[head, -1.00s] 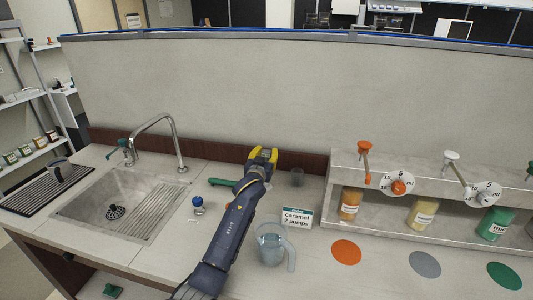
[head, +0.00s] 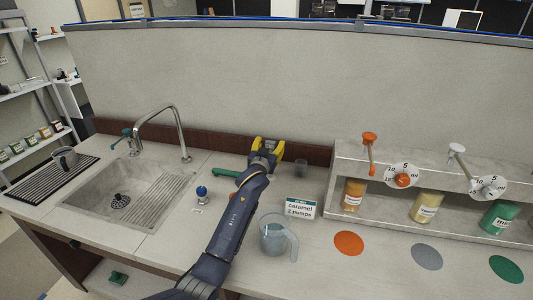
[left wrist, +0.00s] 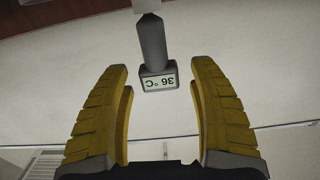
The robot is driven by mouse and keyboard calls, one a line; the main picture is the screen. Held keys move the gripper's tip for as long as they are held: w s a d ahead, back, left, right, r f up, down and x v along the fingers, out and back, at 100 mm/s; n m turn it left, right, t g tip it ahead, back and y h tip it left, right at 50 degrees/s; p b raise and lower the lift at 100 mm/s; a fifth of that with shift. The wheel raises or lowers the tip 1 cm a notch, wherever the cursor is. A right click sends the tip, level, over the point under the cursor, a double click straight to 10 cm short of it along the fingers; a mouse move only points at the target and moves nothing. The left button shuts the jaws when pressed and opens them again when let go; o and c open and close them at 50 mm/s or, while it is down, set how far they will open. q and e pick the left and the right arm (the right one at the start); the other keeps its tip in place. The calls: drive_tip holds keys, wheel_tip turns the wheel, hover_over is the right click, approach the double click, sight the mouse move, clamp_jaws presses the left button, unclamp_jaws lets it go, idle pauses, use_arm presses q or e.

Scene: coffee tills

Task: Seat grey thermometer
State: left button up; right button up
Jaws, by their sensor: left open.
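The grey thermometer (left wrist: 152,48) shows in the left wrist view, with a pale display (left wrist: 159,82) that reads 36 °C upside down. Its display end faces the gap between my fingers, just beyond the fingertips, and its other end meets a pale piece at the top edge. My left gripper (left wrist: 160,75) is open, one yellow finger on each side, and I see no contact with the thermometer. In the head view my left gripper (head: 266,148) is by the back wall of the counter, and I cannot make out the thermometer there. My right gripper is not in view.
A clear jug (head: 274,238), a caramel sign (head: 301,207) and a blue-topped item (head: 202,193) stand nearer. The sink (head: 125,190) is at left.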

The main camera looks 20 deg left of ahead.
use_arm(q)
drive_tip(key=s, duration=1.1)
drive_tip(key=shift+s+d, duration=0.2)
drive_tip(key=shift+d, duration=0.1)
drive_tip(key=shift+r, duration=0.1)
